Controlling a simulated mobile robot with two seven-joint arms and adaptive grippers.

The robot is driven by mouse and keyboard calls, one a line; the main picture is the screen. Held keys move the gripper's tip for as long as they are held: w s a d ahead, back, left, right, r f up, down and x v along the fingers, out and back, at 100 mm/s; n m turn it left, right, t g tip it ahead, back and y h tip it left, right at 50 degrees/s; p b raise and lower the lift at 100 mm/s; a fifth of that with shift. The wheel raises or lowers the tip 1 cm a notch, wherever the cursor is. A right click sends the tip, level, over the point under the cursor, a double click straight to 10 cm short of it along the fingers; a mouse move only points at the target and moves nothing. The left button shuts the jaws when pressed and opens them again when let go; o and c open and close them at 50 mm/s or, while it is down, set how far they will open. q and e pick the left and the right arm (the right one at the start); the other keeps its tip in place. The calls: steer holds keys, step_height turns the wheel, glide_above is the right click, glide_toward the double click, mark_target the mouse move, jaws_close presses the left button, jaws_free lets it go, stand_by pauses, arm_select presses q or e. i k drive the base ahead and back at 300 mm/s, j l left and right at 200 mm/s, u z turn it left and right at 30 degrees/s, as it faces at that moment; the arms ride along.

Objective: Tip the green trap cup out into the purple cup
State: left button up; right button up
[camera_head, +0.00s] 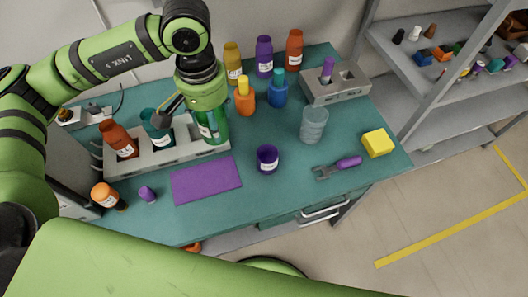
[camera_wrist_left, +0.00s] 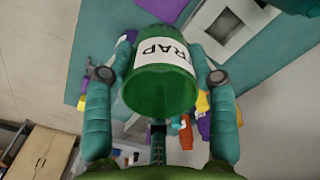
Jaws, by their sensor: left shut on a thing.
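The green trap cup (camera_head: 218,136) is at the right end of the grey rack, under my left gripper (camera_head: 204,116). In the left wrist view the cup (camera_wrist_left: 158,88) sits between the two fingers, with a white label reading TRAP. My left gripper is shut on it. The cup looks near upright in the head view; I cannot tell whether it rests in the rack or is just above it. The purple cup (camera_head: 267,159) stands open and upright on the table, to the right and nearer, apart from the gripper. My right gripper is not in view.
The grey rack (camera_head: 165,158) holds a brown-red bottle (camera_head: 118,140) and a teal cup (camera_head: 156,127). A purple mat (camera_head: 206,180) lies in front. Orange (camera_head: 245,100) and blue (camera_head: 278,92) bottles stand behind.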

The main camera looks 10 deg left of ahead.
mark_target(266, 154)
steer(key=i+l+u, duration=0.1)
steer(key=l+u, duration=0.75)
steer(key=u, duration=0.15)
steer(key=l+u, duration=0.1)
steer(key=l, duration=0.7)
steer(key=k+l, duration=0.15)
steer(key=l, duration=0.7)
steer(key=u, duration=0.05)
